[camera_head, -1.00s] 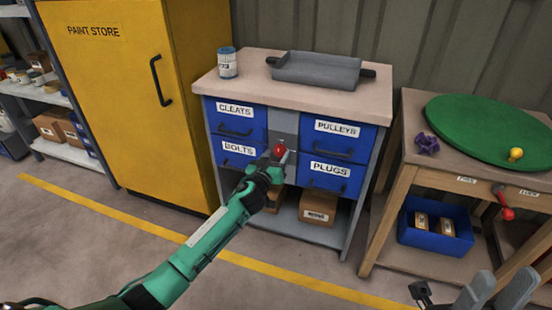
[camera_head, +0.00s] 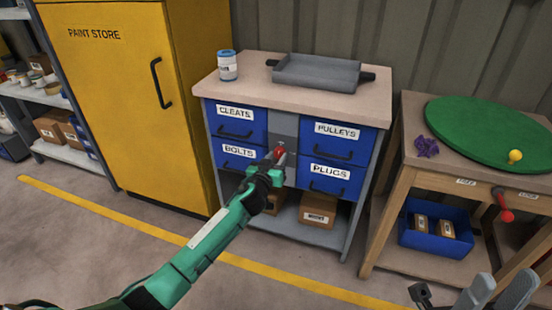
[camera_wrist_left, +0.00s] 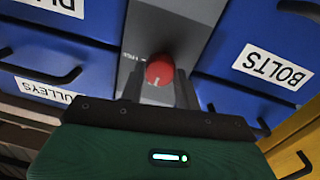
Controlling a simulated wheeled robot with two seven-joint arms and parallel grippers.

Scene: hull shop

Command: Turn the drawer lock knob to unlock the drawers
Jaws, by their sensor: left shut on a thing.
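The drawer cabinet (camera_head: 282,123) has blue drawers labelled CLEATS, BOLTS, PULLEYS and PLUGS, all closed. The red lock knob (camera_head: 280,152) is on its grey centre strip, between BOLTS and PLUGS. My left gripper (camera_head: 275,160) reaches it from the front. In the left wrist view the round red knob (camera_wrist_left: 159,70) sits between the tips of my left gripper (camera_wrist_left: 158,82), one dark finger on each side, shut on it. Small white marks show by the knob, too small to read. My right gripper (camera_head: 495,290) shows partly at the bottom right, cut off by the frame edge.
A grey tray (camera_head: 317,71) and a labelled can (camera_head: 227,65) stand on the cabinet top. A yellow paint cabinet (camera_head: 115,90) stands at left. A wooden bench (camera_head: 455,165) with a green disc (camera_head: 490,122) stands at right. The floor in front is clear.

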